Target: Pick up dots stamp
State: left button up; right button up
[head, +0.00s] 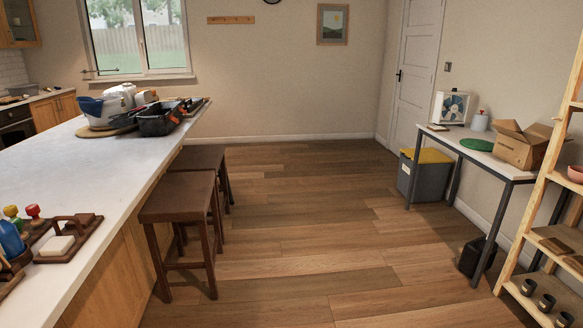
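A few small knobbed tools that look like stamps stand at the left edge on the white counter (110,185). One has a red knob (33,211). Another beside it has a green and yellow top (11,212). I cannot tell which of them, if any, is the dots stamp; no dot pattern shows. They are at a dark brown wooden tray (88,228) that holds a white block (57,246). A blue object (11,238) stands at the picture's left edge and is partly cut off. Neither of my grippers is in view.
Brown stools (178,205) stand along the counter's right side. A dark crate (157,122) and other items sit at its far end. A side table (478,155) with a cardboard box (523,145) and a wooden shelf (540,200) stand at right. The middle floor is clear.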

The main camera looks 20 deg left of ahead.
aim_at(33, 210)
jog(key=i+u, duration=0.25)
jog(key=u, duration=0.2)
jog(key=i+l+u, duration=0.15)
jog(key=u, duration=0.3)
jog(key=i+l+u, duration=0.25)
jog(key=u, duration=0.2)
jog(key=i+l+u, duration=0.2)
jog(key=u, duration=0.25)
jog(key=i+l+u, duration=0.1)
jog(key=l+u, duration=0.6)
jog(key=u, duration=0.2)
jog(key=i, duration=0.05)
